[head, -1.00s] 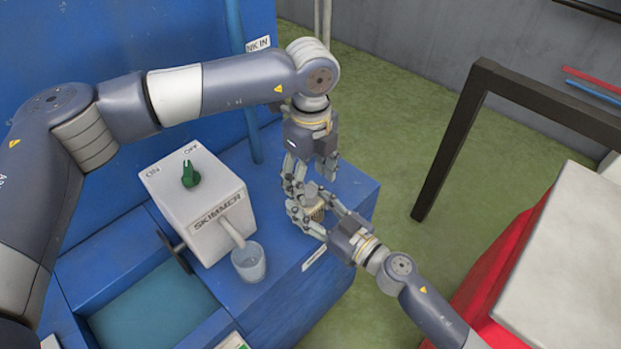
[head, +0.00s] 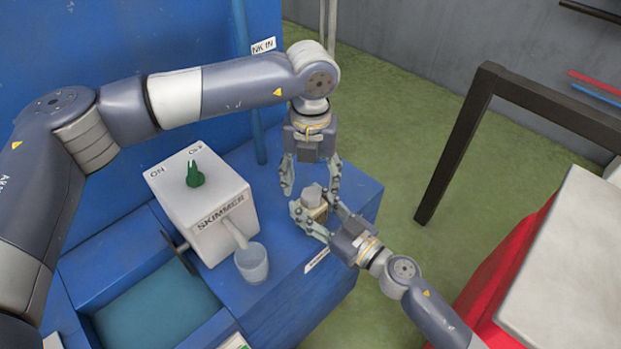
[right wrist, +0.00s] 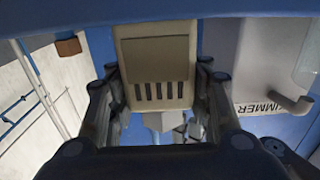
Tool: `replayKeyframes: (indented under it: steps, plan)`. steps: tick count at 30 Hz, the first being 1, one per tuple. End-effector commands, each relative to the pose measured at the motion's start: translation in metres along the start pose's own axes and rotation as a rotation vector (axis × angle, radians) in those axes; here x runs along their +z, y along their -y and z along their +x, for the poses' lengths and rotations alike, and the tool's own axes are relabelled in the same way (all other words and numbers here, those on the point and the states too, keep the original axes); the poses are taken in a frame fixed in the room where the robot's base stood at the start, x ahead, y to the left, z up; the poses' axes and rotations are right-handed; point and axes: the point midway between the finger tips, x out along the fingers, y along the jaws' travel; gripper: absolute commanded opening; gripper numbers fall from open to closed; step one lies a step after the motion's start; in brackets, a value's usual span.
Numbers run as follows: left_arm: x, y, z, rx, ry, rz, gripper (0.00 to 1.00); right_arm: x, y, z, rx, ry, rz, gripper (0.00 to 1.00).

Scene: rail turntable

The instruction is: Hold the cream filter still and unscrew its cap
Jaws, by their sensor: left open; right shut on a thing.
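The cream filter (head: 318,214) stands on the blue cabinet top near its right edge. Its grey cap (head: 312,195) shows on its upper end. My right gripper (head: 315,209) is shut on the filter from the front right, one finger on each side. The right wrist view shows the filter's slotted cream face (right wrist: 155,65) between the fingers, with the grey cap (right wrist: 164,121) at its end. My left gripper (head: 311,188) points down from above, open, with its fingers apart on either side of the cap. I cannot tell whether the left fingers touch it.
A white skimmer box (head: 203,205) with a green knob stands left of the filter, and a clear cup (head: 252,263) sits under its spout. A water-filled basin (head: 160,305) lies at lower left. A dark frame (head: 450,150) stands to the right over green floor.

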Motion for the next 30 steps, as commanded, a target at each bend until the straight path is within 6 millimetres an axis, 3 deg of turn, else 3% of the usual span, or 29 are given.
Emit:
replayKeyframes:
  steps: [8, 18, 26, 30]
  plan:
    - [-0.0001, -0.0014, 0.0001, 0.000, 0.000, 0.158, 0.60, -0.0001, 0.0000, 0.0000, 0.000, 0.000, 0.000, 0.03]
    - [0.0012, -0.0045, 0.0001, 0.000, 0.000, 0.557, 0.60, 0.0000, 0.0000, 0.0000, 0.000, 0.000, 0.000, 0.03]
    - [0.0018, -0.0054, 0.0000, 0.000, 0.000, 0.688, 0.60, 0.0000, 0.0000, 0.0000, 0.000, 0.000, 0.000, 0.03]
    - [0.0029, -0.0064, 0.0001, 0.000, 0.000, 0.850, 0.60, 0.0000, 0.0000, 0.0000, 0.000, 0.000, 0.000, 0.03]
